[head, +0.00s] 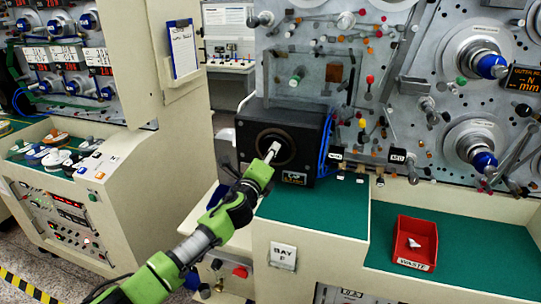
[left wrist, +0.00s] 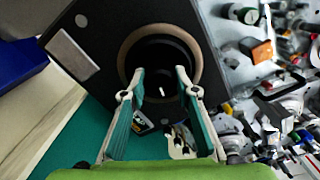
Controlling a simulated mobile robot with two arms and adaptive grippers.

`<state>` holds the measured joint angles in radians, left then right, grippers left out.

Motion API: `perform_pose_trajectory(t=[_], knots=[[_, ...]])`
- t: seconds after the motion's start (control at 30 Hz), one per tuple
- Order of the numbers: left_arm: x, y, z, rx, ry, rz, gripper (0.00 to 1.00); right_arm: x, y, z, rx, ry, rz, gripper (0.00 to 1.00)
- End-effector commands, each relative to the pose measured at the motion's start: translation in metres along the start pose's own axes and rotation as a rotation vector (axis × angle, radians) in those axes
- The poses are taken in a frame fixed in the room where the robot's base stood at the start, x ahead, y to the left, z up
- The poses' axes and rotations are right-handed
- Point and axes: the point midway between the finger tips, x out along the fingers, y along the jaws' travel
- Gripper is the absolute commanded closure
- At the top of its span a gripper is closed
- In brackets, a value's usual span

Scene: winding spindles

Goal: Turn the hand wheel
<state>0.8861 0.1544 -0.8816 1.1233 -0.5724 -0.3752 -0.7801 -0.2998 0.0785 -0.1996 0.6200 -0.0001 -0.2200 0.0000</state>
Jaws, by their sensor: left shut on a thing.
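The hand wheel (head: 261,139) is a round black part with a brownish rim on the front of a black box (head: 305,131). In the left wrist view the wheel (left wrist: 160,38) fills the upper middle, with a small white mark on its dark centre. My left gripper (head: 272,151) reaches up to it from below. In the left wrist view its two pale fingertips (left wrist: 160,73) lie on either side of the wheel's dark middle part, shut on it. The exact contact is dark and hard to see. My right gripper is in neither view.
The box stands on a green-topped ledge (head: 325,214) against a grey panel with several spindles and coloured knobs. Blue cables (head: 325,140) run along the box's right side. A red waste tray (head: 416,246) sits on the lower green shelf at right.

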Motion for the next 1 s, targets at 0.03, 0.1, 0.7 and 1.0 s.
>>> perform_pose_trajectory(t=[0.03,0.1,0.7,1.0], knots=[[0.0,0.002,-0.001,-0.001,0.001,0.003,0.64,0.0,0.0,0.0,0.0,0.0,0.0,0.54],[0.0,0.002,-0.001,-0.001,0.001,0.003,0.55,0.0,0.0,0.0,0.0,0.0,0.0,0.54],[-0.021,0.001,0.0,0.0,0.001,-0.001,0.55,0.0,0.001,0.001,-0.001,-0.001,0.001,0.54],[-0.068,0.002,-0.001,-0.002,0.002,0.002,0.55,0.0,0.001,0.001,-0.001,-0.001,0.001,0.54]])
